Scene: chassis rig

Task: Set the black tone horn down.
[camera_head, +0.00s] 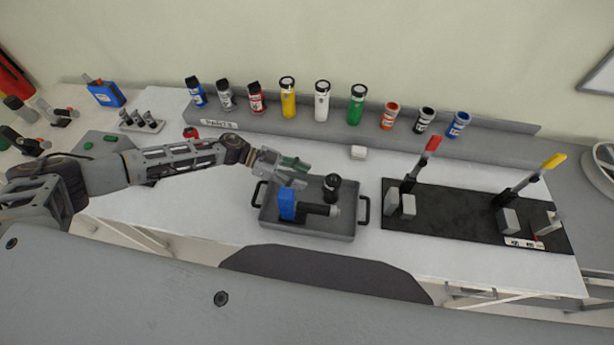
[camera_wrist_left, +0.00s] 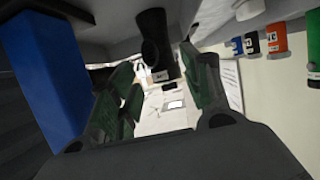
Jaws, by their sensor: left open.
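The black tone horn (camera_head: 331,187) appears as a short dark cylinder standing in the grey tray (camera_head: 340,234), toward its back right. In the left wrist view the dark horn (camera_wrist_left: 154,42) shows ahead, with a small pale label near its end. My left gripper (camera_head: 304,174) is open just left of the horn, over the back of the tray. Its green-padded fingers (camera_wrist_left: 160,88) are spread with nothing visible held between them. I cannot tell whether a finger touches the horn. My right gripper is out of view.
Several paint bottles line the back ledge. A black board (camera_head: 455,215) with toggle clamps lies to the right.

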